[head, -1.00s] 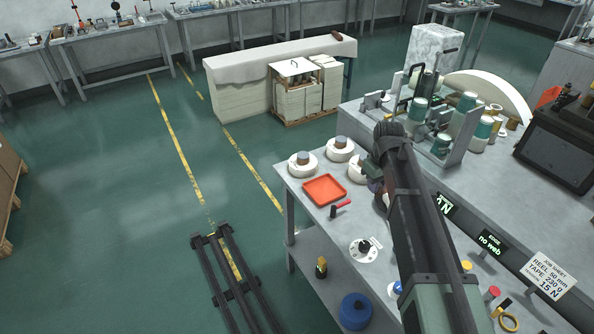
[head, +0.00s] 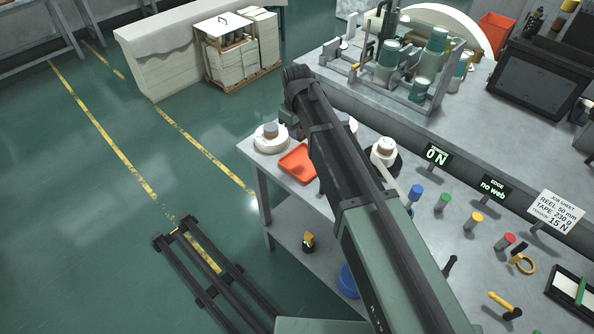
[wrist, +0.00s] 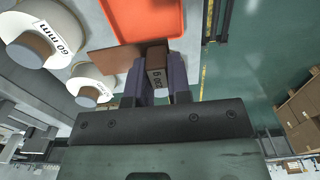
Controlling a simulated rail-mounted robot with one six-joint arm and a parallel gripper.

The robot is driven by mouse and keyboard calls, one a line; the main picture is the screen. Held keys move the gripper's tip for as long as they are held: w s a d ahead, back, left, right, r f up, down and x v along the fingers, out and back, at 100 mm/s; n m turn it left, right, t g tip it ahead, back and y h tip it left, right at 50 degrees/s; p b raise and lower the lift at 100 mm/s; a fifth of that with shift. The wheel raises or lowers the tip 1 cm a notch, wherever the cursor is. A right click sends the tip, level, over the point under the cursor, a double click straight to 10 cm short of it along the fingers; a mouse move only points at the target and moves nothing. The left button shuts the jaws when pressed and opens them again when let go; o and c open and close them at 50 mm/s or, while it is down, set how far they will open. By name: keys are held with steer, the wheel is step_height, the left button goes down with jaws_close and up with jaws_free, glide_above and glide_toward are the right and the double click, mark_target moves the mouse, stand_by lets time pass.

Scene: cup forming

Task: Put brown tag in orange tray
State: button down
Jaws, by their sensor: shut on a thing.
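The orange tray (head: 298,162) lies on the table's left part, partly hidden by my arm. In the wrist view the orange tray (wrist: 147,18) is just beyond my gripper. My gripper (wrist: 157,72) is shut on the brown tag (wrist: 117,59), holding it by a brown block with printed lettering. The tag's flat brown part sticks out to the left of the fingers, next to the tray's near edge in the picture. I cannot tell its height above the table. The head view mostly hides the gripper and tag behind my arm.
White reels stand by the tray, one behind it (head: 270,138) and another to the right (head: 385,150). In the wrist view a roll labelled 60 mm (wrist: 40,40) is close left of the tag. The table's left edge drops to green floor.

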mark_target(297, 167)
step_height(297, 167, down, 14)
steer(key=b, duration=1.1)
steer(key=shift+f, duration=0.15)
steer(key=shift+r, duration=0.3)
steer(key=shift+f+b, duration=0.3)
steer(key=c, duration=1.1)
jaws_free()
steer(key=shift+r, duration=0.1)
steer(key=shift+o, duration=0.2)
step_height(297, 167, up, 13)
steer(key=p, duration=1.3)
steer(key=shift+f, duration=0.25)
